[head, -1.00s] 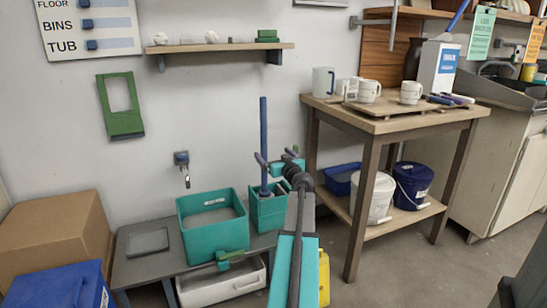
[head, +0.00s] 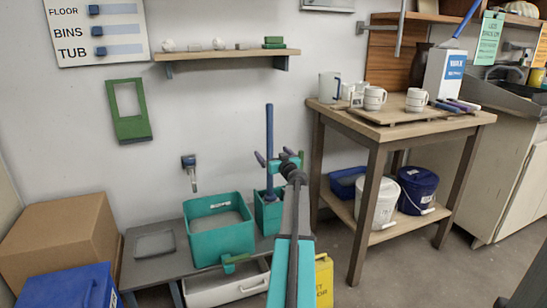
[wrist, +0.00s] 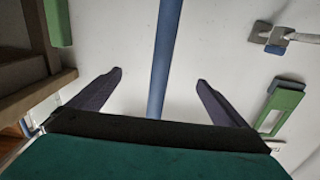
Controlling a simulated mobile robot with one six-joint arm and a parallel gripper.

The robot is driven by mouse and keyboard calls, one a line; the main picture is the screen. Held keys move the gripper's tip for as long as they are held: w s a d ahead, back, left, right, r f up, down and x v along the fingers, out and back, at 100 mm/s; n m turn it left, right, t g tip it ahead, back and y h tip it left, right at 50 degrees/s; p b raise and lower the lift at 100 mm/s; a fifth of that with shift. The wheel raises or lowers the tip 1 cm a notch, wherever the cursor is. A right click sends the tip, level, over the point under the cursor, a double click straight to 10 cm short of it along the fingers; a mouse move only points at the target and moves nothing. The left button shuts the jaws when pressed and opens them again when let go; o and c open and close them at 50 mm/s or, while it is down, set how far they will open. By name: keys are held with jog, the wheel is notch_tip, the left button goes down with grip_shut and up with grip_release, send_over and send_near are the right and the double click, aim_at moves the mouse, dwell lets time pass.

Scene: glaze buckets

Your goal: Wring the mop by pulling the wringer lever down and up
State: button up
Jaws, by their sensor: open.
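The blue mop handle (head: 269,135) stands upright in a narrow teal bucket (head: 266,216) on a low grey bench. My gripper (head: 279,157) is open and level with the handle, above that bucket. In the wrist view, my dark fingers (wrist: 160,76) are spread, with the blue handle (wrist: 165,55) showing between them. No finger visibly touches it. The mop head is hidden, and my arm covers part of the narrow bucket's right side.
A wide teal tub (head: 219,232) stands left of the narrow bucket, below a wall tap (head: 190,172). A wooden table (head: 375,130) with mugs stands to the right. A yellow sign (head: 323,281) stands beside my arm. A cardboard box (head: 62,235) is at left.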

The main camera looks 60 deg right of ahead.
aim_at(271, 150)
jog(key=shift+b+x, duration=0.6)
jog(key=shift+x, duration=0.65)
jog(key=shift+w+d+b, duration=0.3)
jog(key=shift+w+d, duration=0.05)
jog(key=shift+w, duration=0.2)
jog(key=c, duration=2.3)
jog(key=shift+r+b, duration=0.25)
jog(key=shift+b, duration=0.25)
jog(key=shift+s+d+b, duration=0.55)
jog(key=shift+d+b, duration=0.1)
jog(key=shift+b, duration=0.1)
jog(key=shift+f+b, duration=0.2)
jog(key=shift+b, duration=0.65)
